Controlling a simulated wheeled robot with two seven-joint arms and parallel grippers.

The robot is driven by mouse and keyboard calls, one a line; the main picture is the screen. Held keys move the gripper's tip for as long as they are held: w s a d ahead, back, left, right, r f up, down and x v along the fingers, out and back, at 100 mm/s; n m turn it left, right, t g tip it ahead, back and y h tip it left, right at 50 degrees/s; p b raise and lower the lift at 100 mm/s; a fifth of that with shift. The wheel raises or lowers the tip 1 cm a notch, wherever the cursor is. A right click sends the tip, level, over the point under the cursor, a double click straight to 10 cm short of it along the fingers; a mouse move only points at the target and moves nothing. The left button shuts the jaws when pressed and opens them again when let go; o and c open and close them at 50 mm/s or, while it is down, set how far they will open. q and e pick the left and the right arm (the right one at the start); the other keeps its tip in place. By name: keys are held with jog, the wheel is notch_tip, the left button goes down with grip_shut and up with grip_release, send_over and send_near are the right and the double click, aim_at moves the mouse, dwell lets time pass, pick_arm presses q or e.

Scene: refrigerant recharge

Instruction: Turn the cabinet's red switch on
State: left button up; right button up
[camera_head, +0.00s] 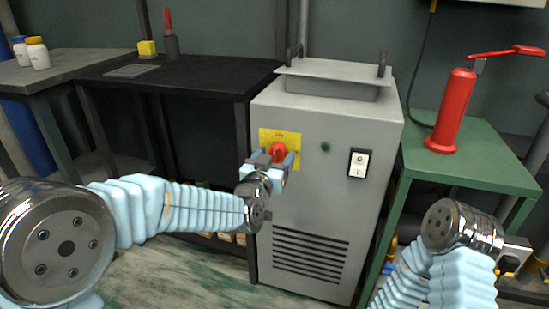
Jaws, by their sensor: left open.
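A grey cabinet (337,215) stands in the middle, with a yellow plate (266,136) on its front face. The red switch (278,152) sits on this plate, partly hidden by my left gripper. My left gripper (275,158) is at the switch, with its open fingers on either side of the red knob; I cannot tell whether they touch it. My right gripper (508,262) is at the lower right, well away from the cabinet front; its fingers are not clear.
A black-and-white rocker switch (359,163) and a small dark knob (325,147) are on the cabinet front. A green table (485,165) with a red pump (453,110) stands at right. A dark table (190,77) stands at left.

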pick_arm(q)
jog(key=shift+c, duration=0.3)
jog(key=c, duration=1)
